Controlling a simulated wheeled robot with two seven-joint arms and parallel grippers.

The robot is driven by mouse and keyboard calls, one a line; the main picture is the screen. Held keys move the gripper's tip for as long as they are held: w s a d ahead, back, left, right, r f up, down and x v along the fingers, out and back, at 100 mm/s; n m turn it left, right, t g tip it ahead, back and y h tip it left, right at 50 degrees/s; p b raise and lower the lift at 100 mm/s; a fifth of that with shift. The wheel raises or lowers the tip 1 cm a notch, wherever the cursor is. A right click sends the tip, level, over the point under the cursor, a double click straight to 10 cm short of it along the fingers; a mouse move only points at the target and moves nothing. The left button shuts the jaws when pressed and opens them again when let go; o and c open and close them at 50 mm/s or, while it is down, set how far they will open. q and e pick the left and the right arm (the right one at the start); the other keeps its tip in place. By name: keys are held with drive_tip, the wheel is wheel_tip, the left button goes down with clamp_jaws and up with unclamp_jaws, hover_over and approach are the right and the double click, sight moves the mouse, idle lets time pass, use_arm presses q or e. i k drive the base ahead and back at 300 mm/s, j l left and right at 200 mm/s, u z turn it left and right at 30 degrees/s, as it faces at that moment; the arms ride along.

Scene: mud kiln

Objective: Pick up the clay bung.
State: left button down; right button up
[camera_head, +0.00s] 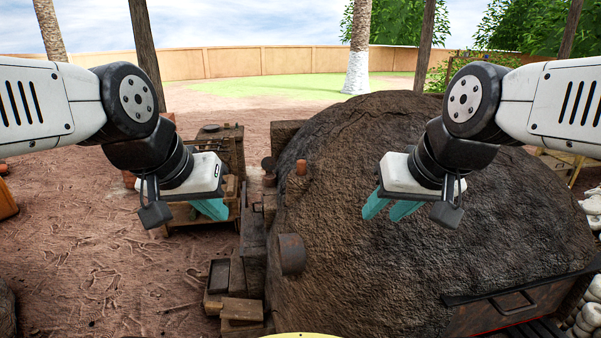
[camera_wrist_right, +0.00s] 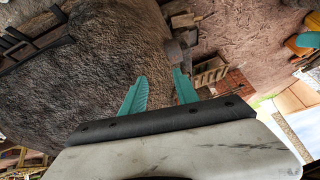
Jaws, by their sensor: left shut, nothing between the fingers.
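A small reddish-brown clay piece (camera_head: 301,168) stands upright at the upper left side of the dark mud kiln (camera_head: 350,140) in the head view; it looks like the clay bung, but I cannot be sure. My right gripper (camera_head: 386,210) is open and empty in front of the kiln, to the right of and below that piece in the picture. Its two teal fingers also show apart in the right wrist view (camera_wrist_right: 160,88). My left gripper (camera_head: 212,210) is shut and empty, over the wooden stand at the kiln's left.
A round dark stub (camera_head: 291,254) juts from the kiln's lower left. Wooden boxes and blocks (camera_head: 241,310) are stacked beside it. A cluttered wooden stand (camera_head: 222,140) is behind my left gripper. A metal door (camera_head: 510,303) is at lower right. Bare ground lies open at left.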

sight(302, 164)
drive_tip(key=i+j, duration=1.2)
drive_tip(key=j+u, duration=0.05)
drive_tip(key=j, duration=0.1)
